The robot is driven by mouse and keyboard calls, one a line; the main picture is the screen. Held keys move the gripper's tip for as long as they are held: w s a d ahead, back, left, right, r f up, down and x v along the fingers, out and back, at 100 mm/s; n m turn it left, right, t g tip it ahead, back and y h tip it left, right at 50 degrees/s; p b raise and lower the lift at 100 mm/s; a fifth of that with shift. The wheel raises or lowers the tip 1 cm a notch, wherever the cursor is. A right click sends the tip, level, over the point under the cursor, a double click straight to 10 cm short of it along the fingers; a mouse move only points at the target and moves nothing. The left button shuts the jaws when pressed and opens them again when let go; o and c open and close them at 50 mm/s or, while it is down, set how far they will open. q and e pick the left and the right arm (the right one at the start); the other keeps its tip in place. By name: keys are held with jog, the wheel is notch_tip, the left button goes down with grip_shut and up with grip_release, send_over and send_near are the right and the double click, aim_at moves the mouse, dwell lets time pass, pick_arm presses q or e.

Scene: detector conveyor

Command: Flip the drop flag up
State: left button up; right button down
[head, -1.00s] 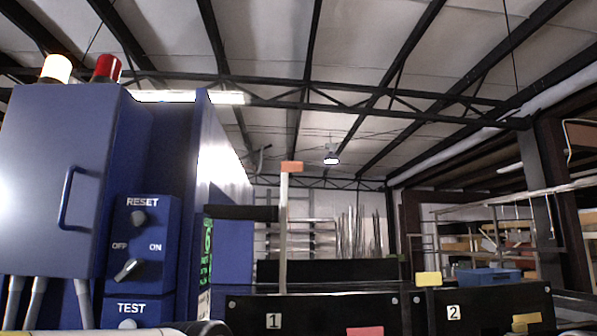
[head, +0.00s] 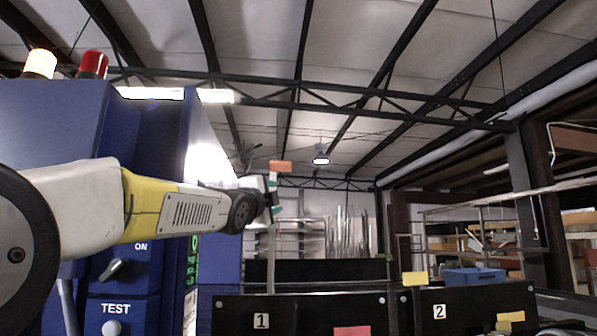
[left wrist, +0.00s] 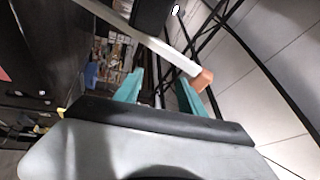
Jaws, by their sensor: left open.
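A slim pale post with an orange tip (head: 281,166) stands upright behind the black bin marked 1 (head: 300,312); I take it as the drop flag. Its lower shaft (head: 271,262) shows below my left gripper (head: 274,197), whose teal fingers are just under the orange tip. In the left wrist view the open fingers (left wrist: 160,78) point toward the shaft, which crosses diagonally above them. The orange tip (left wrist: 202,80) is beside the right-hand finger. I cannot tell whether they touch. My right gripper is out of view.
A blue control cabinet with a TEST button (head: 112,328) and a rotary switch (head: 115,269) stands close at the left, behind my left arm. A black bin marked 2 (head: 470,310), with a yellow tab (head: 414,278), is at the right. A blue box (head: 474,275) lies behind it.

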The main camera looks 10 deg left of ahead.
aim_at(283, 167)
pick_arm(q)
jog(key=r+m+t, duration=0.1)
jog(key=r, duration=0.1)
jog(key=r+m+h, duration=0.1)
jog(key=r+m, duration=0.1)
jog(key=w+d+r+m+t, duration=0.1)
jog(key=r, duration=0.2)
jog(key=shift+t, duration=0.3)
jog(key=shift+w+d+r+m, duration=0.1)
jog(key=shift+w+r+m, duration=0.2)
jog(key=shift+w, duration=0.05)
jog(key=x, duration=0.6)
jog(key=shift+w+d+r, duration=0.1)
jog(key=shift+w+r, duration=0.05)
jog(key=shift+w, duration=0.2)
jog(key=shift+c, duration=0.2)
grip_shut()
